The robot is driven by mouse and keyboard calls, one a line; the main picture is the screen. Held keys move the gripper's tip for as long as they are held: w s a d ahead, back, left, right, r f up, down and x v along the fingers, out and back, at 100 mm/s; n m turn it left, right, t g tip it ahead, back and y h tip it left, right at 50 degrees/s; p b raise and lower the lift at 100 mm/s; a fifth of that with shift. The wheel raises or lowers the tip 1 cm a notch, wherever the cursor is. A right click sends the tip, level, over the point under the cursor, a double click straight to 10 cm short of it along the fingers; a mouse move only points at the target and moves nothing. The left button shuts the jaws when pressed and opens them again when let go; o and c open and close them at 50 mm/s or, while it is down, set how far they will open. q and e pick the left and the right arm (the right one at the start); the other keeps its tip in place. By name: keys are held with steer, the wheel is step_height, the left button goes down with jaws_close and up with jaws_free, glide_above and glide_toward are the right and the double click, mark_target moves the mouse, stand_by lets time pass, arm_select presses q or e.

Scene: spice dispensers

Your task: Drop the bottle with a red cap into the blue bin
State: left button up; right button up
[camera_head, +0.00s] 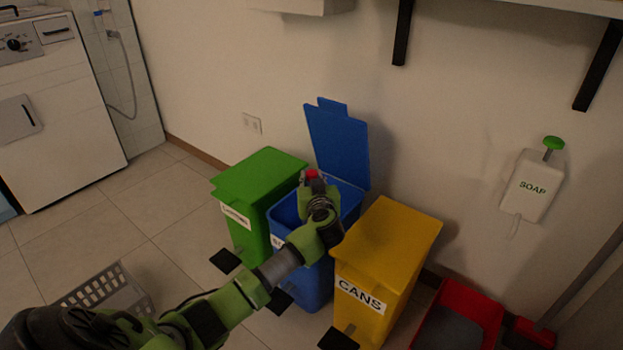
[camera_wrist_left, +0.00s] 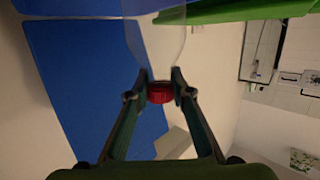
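The blue bin (camera_head: 292,238) stands between a green bin and a yellow bin, with its lid (camera_head: 338,143) raised against the wall. My left gripper (camera_head: 313,182) is over the bin's opening. The bottle's red cap (camera_head: 312,173) shows at its fingers; the rest of the bottle is hidden there. In the left wrist view, my left gripper (camera_wrist_left: 161,80) has its fingertips closed on both sides of the red cap (camera_wrist_left: 160,93), and the clear see-through bottle (camera_wrist_left: 165,45) extends beyond them. My right gripper is not in view.
The green bin (camera_head: 262,172) is shut on the left; the yellow bin (camera_head: 390,240), labelled CANS, is shut on the right. A grey basket (camera_head: 105,290) and a red container (camera_head: 470,305) are on the floor.

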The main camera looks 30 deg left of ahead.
arm_select(q)
steer(key=o, duration=0.5)
steer(key=v, duration=1.2)
steer(key=shift+r, duration=0.15)
